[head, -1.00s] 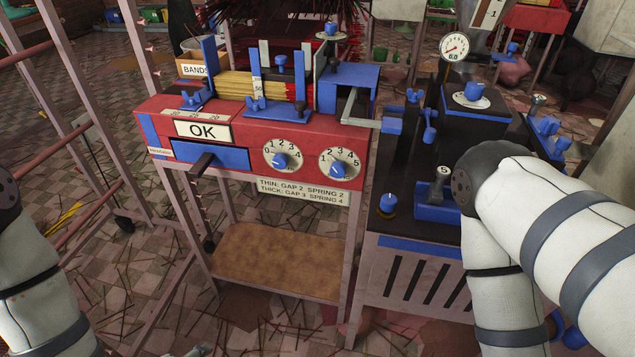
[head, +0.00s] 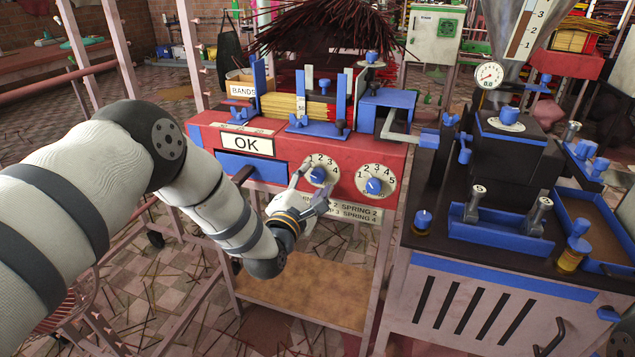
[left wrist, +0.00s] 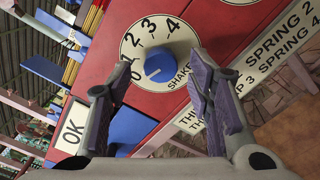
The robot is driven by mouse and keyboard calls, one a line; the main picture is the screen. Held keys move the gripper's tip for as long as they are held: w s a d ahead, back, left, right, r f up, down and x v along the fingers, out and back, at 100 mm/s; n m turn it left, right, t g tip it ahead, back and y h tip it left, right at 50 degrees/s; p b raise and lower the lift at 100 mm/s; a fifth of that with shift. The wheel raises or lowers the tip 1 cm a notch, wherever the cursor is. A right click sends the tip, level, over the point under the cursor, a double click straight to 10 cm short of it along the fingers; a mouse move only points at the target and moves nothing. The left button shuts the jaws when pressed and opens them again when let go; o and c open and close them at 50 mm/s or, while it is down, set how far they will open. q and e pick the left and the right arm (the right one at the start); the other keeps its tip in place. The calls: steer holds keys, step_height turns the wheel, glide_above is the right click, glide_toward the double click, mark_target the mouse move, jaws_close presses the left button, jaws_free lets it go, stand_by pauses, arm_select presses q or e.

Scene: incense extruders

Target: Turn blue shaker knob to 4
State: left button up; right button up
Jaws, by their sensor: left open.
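The blue shaker knob (head: 318,175) sits on a round white dial on the red machine's front, the left of two dials. In the left wrist view the knob (left wrist: 158,65) shows on its dial, marked 0 to 4, with part of the word SHAKER beside it. Its exact pointer setting is too small to tell. My left gripper (head: 313,186) is open in front of the dial. In the left wrist view its fingers (left wrist: 161,70) stand apart on either side of the knob, with no clear contact. My right gripper is out of view.
A second blue-knob dial (head: 374,186) lies just right of the shaker dial. The OK sign (head: 246,144) and a blue drawer front (head: 255,167) are to its left. A SPRING settings plate (head: 360,212) is below. A dark machine (head: 480,235) stands at the right.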

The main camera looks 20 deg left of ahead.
arm_select(q)
steer(key=shift+w, duration=0.9)
jaws_close()
